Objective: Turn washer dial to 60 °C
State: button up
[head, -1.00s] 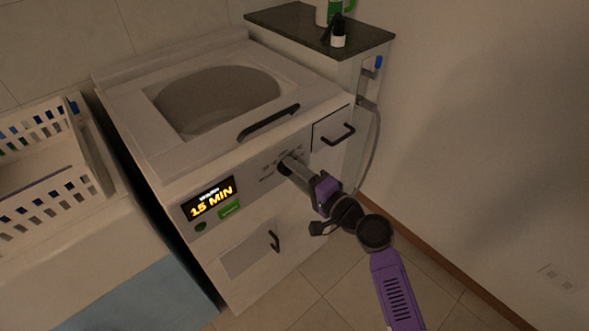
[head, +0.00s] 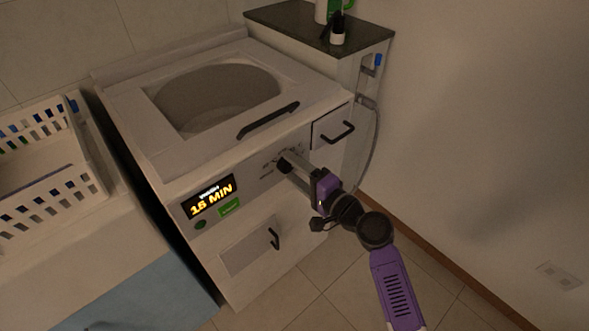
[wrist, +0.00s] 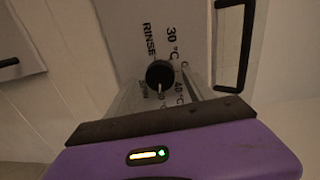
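The washer (head: 150,150) is a white top-loading unit with a front control panel. Its dark round dial (wrist: 160,73) shows in the wrist view, with a pale pointer line aimed down in that picture. Printed around it are RINSE, 30 °C and 40 °C; other labels are partly hidden by a finger. In the head view the dial (head: 284,162) is mostly behind my fingertips. My gripper (head: 289,163), with purple body and grey fingers, reaches the panel. Its fingers lie on either side of the dial; whether they press on it is unclear.
The panel's lit display (head: 210,198) reads about 15 or 16 MIN, above a green button (head: 229,208). A black-handled drawer (head: 331,130) is right of the dial. A white basket (head: 40,185) stands left. A wall is close on the right.

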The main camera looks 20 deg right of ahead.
jog(key=v, duration=0.7)
jog(key=shift+s, duration=0.4)
jog(key=shift+d, duration=0.1)
jog(key=s+d+r+n+h+p, duration=0.1)
jog(key=s+d+n+h, duration=0.15)
jog(key=s+h, duration=0.2)
jog(key=s+d+r+n+h, duration=0.1)
jog(key=s+d+n+h, duration=0.15)
jog(key=s, duration=0.35)
jog(key=s+a+r+n+p, duration=0.1)
jog(key=s+a+r+n, duration=0.1)
jog(key=s, duration=0.6)
jog(key=s+a+r+n+g+y+p, duration=0.1)
jog(key=s+a+r+n+p, duration=0.1)
jog(key=s, duration=0.7)
jog(key=s+a+r+n+p, duration=0.2)
jog(key=s+a+r+n, duration=0.2)
jog(key=s, duration=0.4)
jog(key=shift+s+n+g, duration=0.3)
jog(key=shift+n, duration=0.1)
